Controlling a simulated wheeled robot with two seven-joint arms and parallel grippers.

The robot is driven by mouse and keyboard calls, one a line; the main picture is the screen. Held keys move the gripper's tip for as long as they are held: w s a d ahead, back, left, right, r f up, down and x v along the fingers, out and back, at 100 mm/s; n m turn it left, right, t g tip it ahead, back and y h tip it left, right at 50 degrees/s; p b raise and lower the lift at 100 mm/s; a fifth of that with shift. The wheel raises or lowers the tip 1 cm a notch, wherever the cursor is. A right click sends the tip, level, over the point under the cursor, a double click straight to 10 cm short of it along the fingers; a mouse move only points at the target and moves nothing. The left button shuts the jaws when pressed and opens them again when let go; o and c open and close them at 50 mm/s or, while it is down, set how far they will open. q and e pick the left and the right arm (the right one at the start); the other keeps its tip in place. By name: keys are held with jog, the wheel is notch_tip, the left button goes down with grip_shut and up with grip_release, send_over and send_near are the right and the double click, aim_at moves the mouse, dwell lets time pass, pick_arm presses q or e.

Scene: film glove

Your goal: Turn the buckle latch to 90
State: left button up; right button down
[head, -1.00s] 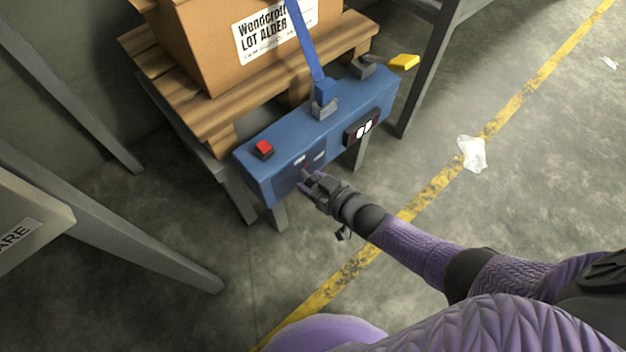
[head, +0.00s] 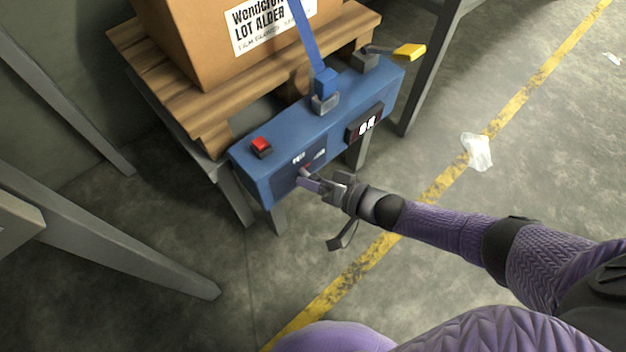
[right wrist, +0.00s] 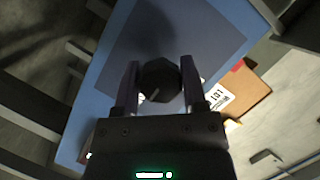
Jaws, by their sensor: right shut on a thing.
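A dark faceted knob (right wrist: 160,78), which I take to be the buckle latch, stands on the dark front panel (right wrist: 185,35) of the blue box (head: 258,178). A short pale mark on the knob points to the lower left in the right wrist view. My right gripper (head: 303,180) is at the left part of the box's front face. In the right wrist view its two fingers (right wrist: 161,88) are on either side of the knob, shut on it. In the head view the gripper hides most of the knob. My left gripper is not in view.
The blue box also has a red button (head: 262,145), a small display (head: 366,124), a blue strap (head: 309,45) and a yellow-ended lever (head: 408,52). Behind it, a cardboard carton (head: 200,50) stands on a wooden pallet (head: 180,88). Grey metal legs (head: 130,240) stand at left.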

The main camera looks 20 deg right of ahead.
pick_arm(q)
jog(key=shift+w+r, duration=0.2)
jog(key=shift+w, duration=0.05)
pick_arm(e)
jog(key=shift+m, duration=0.3)
jog(key=shift+c, duration=0.7)
grip_release()
jog(key=shift+s+d+r, duration=0.15)
jog(key=shift+s+d, duration=0.05)
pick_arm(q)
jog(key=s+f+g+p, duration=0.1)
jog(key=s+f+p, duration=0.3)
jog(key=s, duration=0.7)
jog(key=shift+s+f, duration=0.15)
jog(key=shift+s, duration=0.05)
pick_arm(e)
jog(key=v, duration=0.9)
jog(key=shift+d, duration=0.2)
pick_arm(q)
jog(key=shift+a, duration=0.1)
